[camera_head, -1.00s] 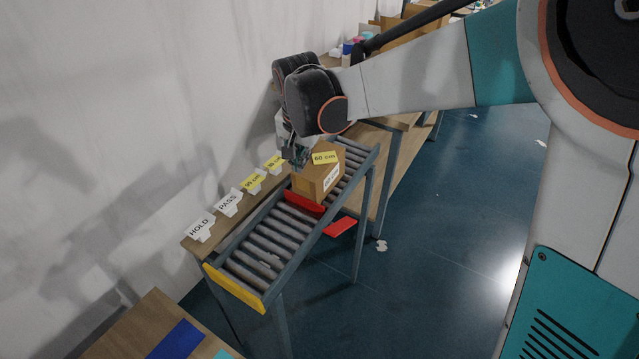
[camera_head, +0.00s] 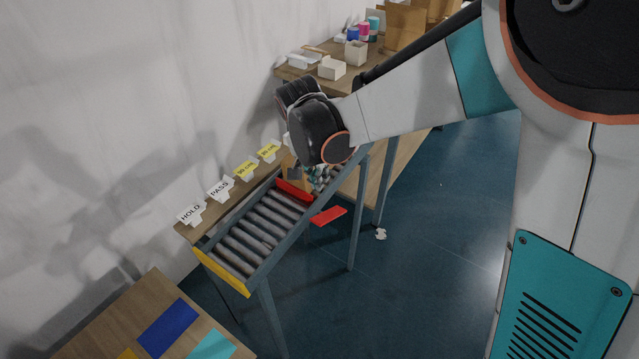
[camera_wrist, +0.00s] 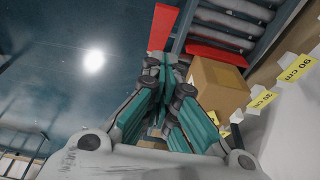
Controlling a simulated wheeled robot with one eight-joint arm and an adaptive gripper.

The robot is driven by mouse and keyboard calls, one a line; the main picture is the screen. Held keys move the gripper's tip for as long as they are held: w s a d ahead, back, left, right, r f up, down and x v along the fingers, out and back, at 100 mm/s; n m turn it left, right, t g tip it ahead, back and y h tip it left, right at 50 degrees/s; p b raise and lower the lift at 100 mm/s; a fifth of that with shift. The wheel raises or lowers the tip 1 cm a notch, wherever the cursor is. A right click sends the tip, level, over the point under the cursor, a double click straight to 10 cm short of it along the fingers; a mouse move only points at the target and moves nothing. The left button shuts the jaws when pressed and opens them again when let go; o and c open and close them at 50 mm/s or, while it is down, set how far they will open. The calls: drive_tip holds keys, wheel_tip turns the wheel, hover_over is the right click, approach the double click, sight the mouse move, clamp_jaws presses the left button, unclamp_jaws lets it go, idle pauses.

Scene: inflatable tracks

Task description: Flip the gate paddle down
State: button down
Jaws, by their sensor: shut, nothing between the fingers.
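The red gate paddle shows as a flap (camera_head: 329,215) jutting out past the right rail of the roller conveyor (camera_head: 283,257). A red bar (camera_head: 295,191) stands across the rollers. In the wrist view the flap (camera_wrist: 162,27) lies just beyond my fingertips, with the red bar (camera_wrist: 215,54) to its right. My gripper (camera_head: 320,180) is shut and empty, low by the right rail; its teal fingers also show in the wrist view (camera_wrist: 160,62). I cannot tell whether they touch the flap. A cardboard box (camera_wrist: 219,84) stands behind the bar, mostly hidden in the head view.
HOLD (camera_head: 191,213), PASS (camera_head: 220,188) and yellow cm tags (camera_head: 246,168) line the ledge on the left. A table (camera_head: 150,325) with coloured patches is at lower left. A shelf with cups and boxes (camera_head: 333,69) stands behind.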

drive_tip(key=b, duration=0.3)
hover_over(322, 218)
drive_tip(key=x, duration=0.5)
drive_tip(key=s+x, duration=0.1)
drive_tip(key=x, duration=0.2)
drive_tip(key=shift+a+f, duration=0.3)
drive_tip(key=shift+a, duration=0.05)
drive_tip(key=f, duration=0.1)
drive_tip(key=s+a+f+b, duration=0.1)
drive_tip(key=shift+s+f, duration=0.1)
drive_tip(key=shift+f, duration=0.3)
drive_tip(key=shift+s+a+f, duration=0.1)
drive_tip(key=shift+s+f, duration=0.05)
drive_tip(key=shift+f, duration=0.2)
